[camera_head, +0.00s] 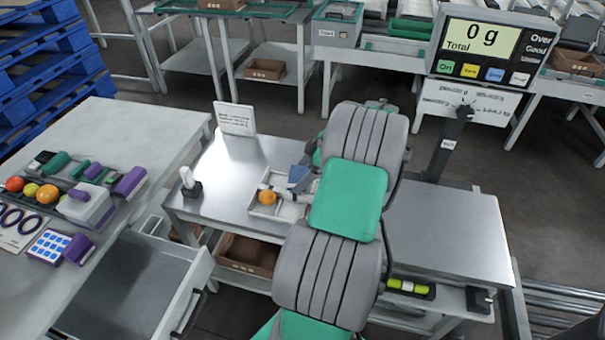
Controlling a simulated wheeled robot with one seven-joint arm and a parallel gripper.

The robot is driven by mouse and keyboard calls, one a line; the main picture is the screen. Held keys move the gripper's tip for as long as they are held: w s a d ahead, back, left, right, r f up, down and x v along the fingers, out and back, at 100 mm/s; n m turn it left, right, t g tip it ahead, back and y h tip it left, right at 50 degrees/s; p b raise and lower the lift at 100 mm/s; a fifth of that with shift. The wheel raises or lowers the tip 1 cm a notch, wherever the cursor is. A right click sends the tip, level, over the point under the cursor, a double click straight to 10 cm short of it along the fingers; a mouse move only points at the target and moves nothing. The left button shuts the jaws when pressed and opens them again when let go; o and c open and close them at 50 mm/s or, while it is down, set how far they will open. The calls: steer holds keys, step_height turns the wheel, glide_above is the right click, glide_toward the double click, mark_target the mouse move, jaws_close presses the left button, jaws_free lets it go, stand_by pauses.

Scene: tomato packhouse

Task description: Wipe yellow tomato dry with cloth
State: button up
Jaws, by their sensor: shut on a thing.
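The yellow tomato (266,197), orange-yellow in this view, shows at the left part of a shallow white tray (262,210) on the metal table. My gripper (275,197) reaches in from the right, low over the tray. Its dark fingers end at the tomato and appear shut on it. Whether the tomato touches the tray cannot be told. A blue piece, perhaps the cloth (298,173), shows just behind my gripper. My grey and green arm hides its right side and part of the tray.
A scale display (480,45) reading 0 g stands behind the table's right part. A small sign (235,118) and a white upright item (188,178) stand at the left. The left bench (120,130) holds several fruits and tools. The metal table (235,160) has bare room left of the tray.

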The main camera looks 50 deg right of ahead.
steer(key=shift+w+d+p, duration=0.55)
steer(key=shift+w+d, duration=0.15)
steer(key=shift+d, duration=0.3)
steer(key=shift+f, duration=0.1)
steer(key=shift+s+a+b, duration=0.7)
steer(key=shift+s+a, duration=0.05)
steer(key=shift+a, duration=0.3)
steer(key=shift+w+d+p, duration=0.65)
steer(key=shift+w+d, duration=0.1)
steer(key=shift+d, duration=0.35)
steer(key=shift+a, duration=0.1)
